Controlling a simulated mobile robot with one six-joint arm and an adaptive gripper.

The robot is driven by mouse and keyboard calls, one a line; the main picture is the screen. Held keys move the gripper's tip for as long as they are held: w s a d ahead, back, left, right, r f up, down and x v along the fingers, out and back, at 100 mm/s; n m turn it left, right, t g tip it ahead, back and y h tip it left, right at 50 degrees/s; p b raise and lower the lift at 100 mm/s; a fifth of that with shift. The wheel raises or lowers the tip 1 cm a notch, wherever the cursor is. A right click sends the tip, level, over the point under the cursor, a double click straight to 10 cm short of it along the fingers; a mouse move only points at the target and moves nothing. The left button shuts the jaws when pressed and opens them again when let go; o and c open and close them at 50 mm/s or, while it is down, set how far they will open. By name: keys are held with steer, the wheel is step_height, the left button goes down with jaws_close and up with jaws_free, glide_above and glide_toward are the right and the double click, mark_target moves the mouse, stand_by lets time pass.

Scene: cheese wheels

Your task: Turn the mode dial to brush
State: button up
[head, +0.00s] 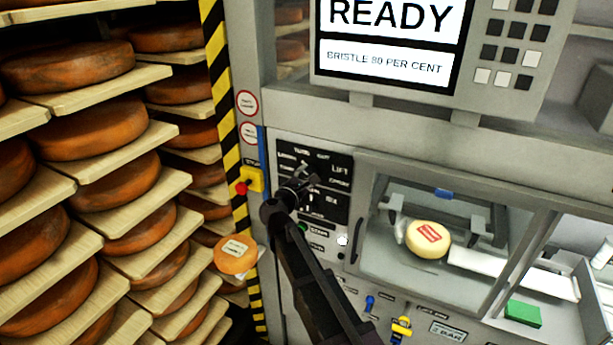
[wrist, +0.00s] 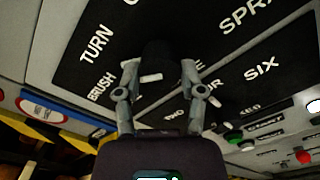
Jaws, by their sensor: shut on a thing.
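The mode dial (wrist: 158,58) is a dark round knob on a black panel (wrist: 215,28) with white lettering, seen in the wrist view. My gripper (wrist: 160,72) is shut on it, with one finger on each side. A short white mark (wrist: 150,78) shows on the knob's near side, between the fingers. The word BRUSH (wrist: 101,87) is just left of the left finger, and TURN (wrist: 96,44) is above it. I cannot tell exactly which word the mark points to. In the head view my gripper (head: 303,181) covers most of the dial.
A second scale with SIX (wrist: 261,68) lies below the dial, with green (wrist: 234,137) and red (wrist: 303,157) buttons. In the head view, shelves of cheese wheels (head: 67,67) stand left, a red-topped stop button (head: 242,188) is near my gripper, and a windowed chamber holds a pale cheese (head: 428,239).

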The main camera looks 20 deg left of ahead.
steer(key=shift+w+n, duration=0.1)
steer(key=shift+n, duration=0.8)
steer(key=shift+r, duration=0.1)
steer(key=o, duration=1.1)
steer(key=shift+o, duration=0.2)
steer(key=s, duration=1.2)
steer(key=shift+a, duration=0.2)
